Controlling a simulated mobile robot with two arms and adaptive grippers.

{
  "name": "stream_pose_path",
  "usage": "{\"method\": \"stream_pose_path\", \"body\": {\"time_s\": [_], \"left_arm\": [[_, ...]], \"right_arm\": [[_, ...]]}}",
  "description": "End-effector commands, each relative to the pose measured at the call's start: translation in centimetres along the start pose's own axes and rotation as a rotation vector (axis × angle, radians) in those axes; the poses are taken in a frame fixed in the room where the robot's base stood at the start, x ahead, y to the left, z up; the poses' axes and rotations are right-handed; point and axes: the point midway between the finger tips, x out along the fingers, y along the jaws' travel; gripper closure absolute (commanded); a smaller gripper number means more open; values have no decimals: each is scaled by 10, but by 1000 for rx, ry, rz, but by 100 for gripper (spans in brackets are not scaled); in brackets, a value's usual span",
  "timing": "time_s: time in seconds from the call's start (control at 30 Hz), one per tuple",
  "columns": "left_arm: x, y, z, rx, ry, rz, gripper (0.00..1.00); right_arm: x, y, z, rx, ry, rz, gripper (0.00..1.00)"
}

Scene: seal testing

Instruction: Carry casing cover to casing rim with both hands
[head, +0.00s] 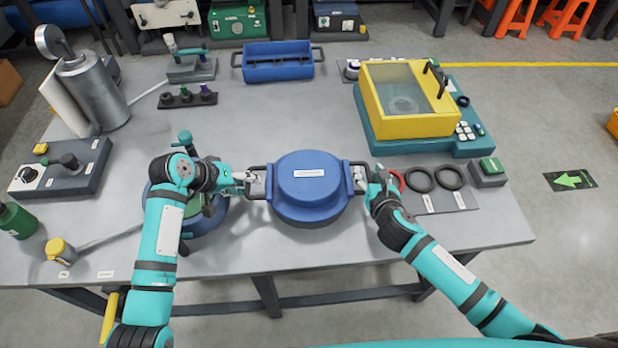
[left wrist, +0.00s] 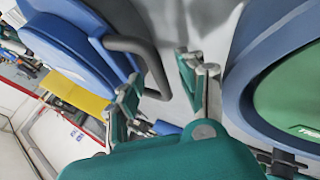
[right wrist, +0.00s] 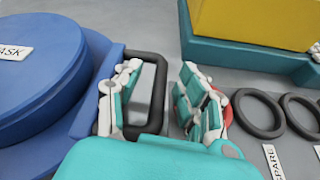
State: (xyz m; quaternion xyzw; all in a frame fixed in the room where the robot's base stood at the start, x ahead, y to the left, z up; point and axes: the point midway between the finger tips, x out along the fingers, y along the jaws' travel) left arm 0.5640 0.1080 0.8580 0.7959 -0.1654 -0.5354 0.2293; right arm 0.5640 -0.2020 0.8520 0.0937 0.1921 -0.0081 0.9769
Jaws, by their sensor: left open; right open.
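The casing cover (head: 308,187) is a blue round lid with a dark bar handle on each side, flat on the table in the head view. Its left handle shows in the left wrist view (left wrist: 140,45). The casing rim (head: 208,228), a blue ring around a green inside, stands left of the cover, partly hidden under my left arm; it also shows in the left wrist view (left wrist: 240,92). My left gripper (head: 246,181) is open, with the left handle between its fingers. My right gripper (head: 363,180) is open around the right handle (right wrist: 153,95).
A yellow-framed box on a teal base (head: 375,130) stands behind to the right. A grey mat with dark rings (head: 453,203) lies just right of my right gripper. The table's front edge is close.

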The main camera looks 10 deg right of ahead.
Motion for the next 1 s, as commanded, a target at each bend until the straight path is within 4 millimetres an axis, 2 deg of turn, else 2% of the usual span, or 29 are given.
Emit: {"method": "stream_pose_path", "body": {"time_s": [0.13,0.43,1.0], "left_arm": [[0,0,0,0,0,0,61],[0,0,0,0,0,0,100],[-2,2,-2,2,3,3,100]], "right_arm": [[0,0,0,0,0,0,61],[0,0,0,0,0,0,100],[-1,1,2,0,-3,1,100]]}}
